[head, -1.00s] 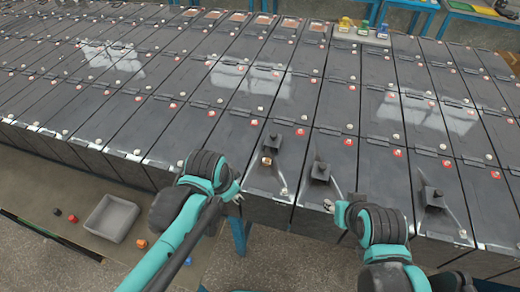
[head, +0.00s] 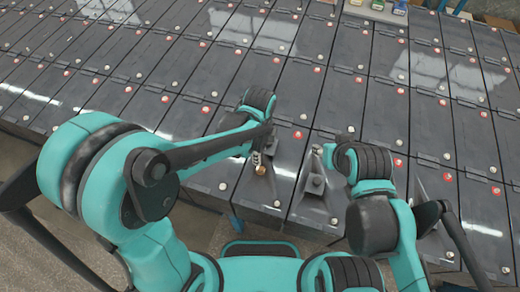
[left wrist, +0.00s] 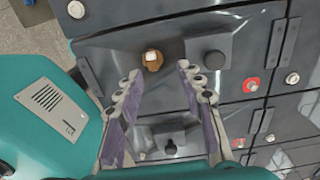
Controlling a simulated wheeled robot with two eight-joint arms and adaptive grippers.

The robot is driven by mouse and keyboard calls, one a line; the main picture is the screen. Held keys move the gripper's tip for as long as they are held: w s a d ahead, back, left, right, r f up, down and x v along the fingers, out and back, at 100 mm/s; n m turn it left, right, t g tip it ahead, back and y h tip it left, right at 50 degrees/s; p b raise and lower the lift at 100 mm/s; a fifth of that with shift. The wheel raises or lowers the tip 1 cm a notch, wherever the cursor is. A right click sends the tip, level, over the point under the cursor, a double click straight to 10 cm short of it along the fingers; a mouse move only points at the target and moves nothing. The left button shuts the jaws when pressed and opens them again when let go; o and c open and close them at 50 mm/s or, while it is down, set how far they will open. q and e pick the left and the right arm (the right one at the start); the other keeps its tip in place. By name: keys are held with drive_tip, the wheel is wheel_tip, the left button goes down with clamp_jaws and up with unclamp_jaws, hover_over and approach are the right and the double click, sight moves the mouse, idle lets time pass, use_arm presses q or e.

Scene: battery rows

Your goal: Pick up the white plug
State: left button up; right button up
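A small round brown socket piece with a white square top, which looks like the white plug (left wrist: 152,58), sits on a dark battery top in the left wrist view. It also shows small in the head view (head: 261,169). My left gripper (left wrist: 158,72) is open and empty, its purple-lined fingers pointing at the plug, which lies just beyond and between the tips.
Long rows of dark batteries with red and white caps fill the view. Another black block (head: 316,184) stands on the battery to the right, near my right gripper. Yellow, blue and green items (head: 378,4) sit at the far edge. Grey floor shows at lower left.

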sight(261, 169)
use_arm(q)
drive_tip(key=shift+s+f, duration=0.15)
drive_tip(key=shift+f, duration=0.1)
drive_tip(key=shift+s+f+b, duration=0.35)
drive_tip(key=shift+s+f, duration=0.3)
drive_tip(key=shift+f, duration=0.25)
drive_tip(key=f, duration=0.4)
drive_tip(key=shift+d+f+b, duration=0.2)
drive_tip(key=shift+f+b, duration=0.15)
drive_tip(key=shift+f, duration=0.25)
clamp_jaws()
use_arm(e)
drive_tip(key=shift+s+a+f, duration=0.15)
drive_tip(key=shift+s+f, duration=0.35)
drive_tip(key=shift+s, duration=0.05)
